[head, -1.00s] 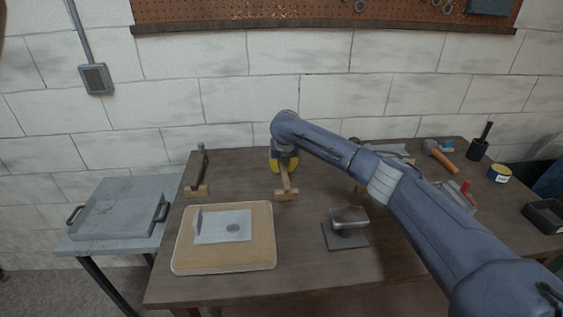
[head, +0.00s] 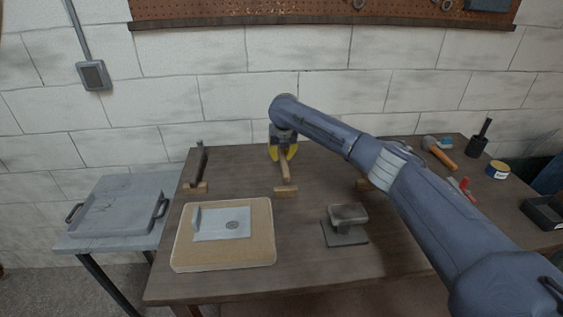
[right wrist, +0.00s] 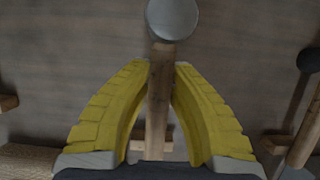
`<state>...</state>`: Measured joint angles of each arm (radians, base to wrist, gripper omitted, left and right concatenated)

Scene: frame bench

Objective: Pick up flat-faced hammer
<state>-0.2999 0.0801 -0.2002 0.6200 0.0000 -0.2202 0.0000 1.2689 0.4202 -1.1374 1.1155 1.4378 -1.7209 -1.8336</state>
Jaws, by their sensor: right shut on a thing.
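My right gripper (head: 284,154) is shut on the wooden handle of a hammer (head: 285,170) at the middle back of the bench. The handle's end hangs just clear of a small wooden rest block (head: 286,192). In the right wrist view, the yellow fingers (right wrist: 166,75) close on the handle (right wrist: 158,95) just below the hammer's round, flat grey face (right wrist: 172,18). In the head view, the gripper hides the hammer's head. My left gripper is not in view.
Another hammer (head: 202,160) leans on a block at the left. A tan board with a metal plate (head: 222,268) lies front left. A metal block on a stand (head: 346,215) is front centre. My right arm covers part of the bench's right side.

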